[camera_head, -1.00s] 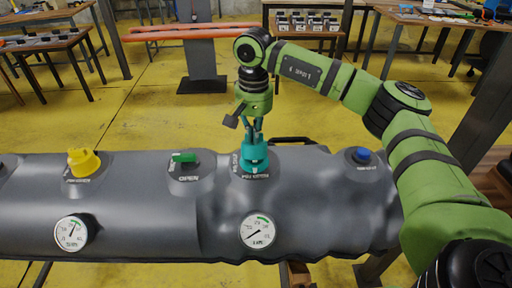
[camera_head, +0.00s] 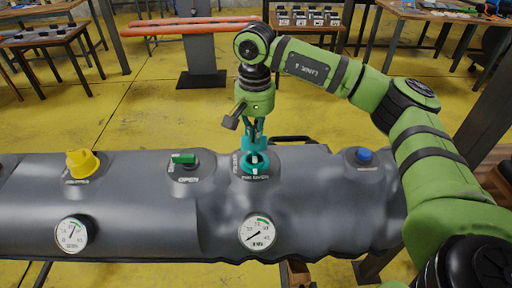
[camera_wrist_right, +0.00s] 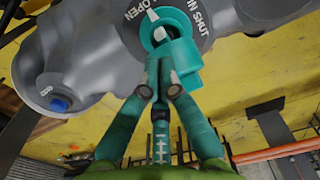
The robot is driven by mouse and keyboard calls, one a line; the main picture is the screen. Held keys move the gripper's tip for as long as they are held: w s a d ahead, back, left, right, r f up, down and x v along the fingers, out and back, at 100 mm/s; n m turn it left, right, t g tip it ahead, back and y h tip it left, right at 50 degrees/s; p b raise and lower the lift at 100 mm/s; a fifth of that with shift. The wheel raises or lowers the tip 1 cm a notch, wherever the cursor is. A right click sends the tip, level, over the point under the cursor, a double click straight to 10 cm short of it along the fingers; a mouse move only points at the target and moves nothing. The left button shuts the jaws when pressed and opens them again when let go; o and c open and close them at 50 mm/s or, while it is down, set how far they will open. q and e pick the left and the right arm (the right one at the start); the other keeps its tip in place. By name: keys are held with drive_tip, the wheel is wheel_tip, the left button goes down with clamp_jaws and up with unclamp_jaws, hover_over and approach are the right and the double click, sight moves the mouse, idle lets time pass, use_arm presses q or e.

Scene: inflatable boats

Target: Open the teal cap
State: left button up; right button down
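The teal cap (camera_head: 257,148) is on the valve on top of the grey inflatable tube, right of centre. In the right wrist view the teal cap (camera_wrist_right: 182,62) is tilted away from its round teal seat (camera_wrist_right: 152,24), and part of the seat's opening shows. My right gripper (camera_head: 254,132) points down at the cap from above. In the right wrist view its fingers (camera_wrist_right: 162,88) are close together at the cap's edge and appear closed on a narrow part of it. The exact contact is partly hidden. My left gripper is not in view.
Tables stand behind. Yellow floor (camera_head: 130,110) lies open beyond the tube.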

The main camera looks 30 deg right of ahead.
drive_tip(key=s+r, duration=0.1)
drive_tip(key=s+a+r, duration=0.1)
drive_tip(key=shift+s+a+r+p, duration=0.2)
drive_tip(key=shift+s+r+p, duration=0.05)
drive_tip(key=shift+s+p, duration=0.1)
idle(0.5)
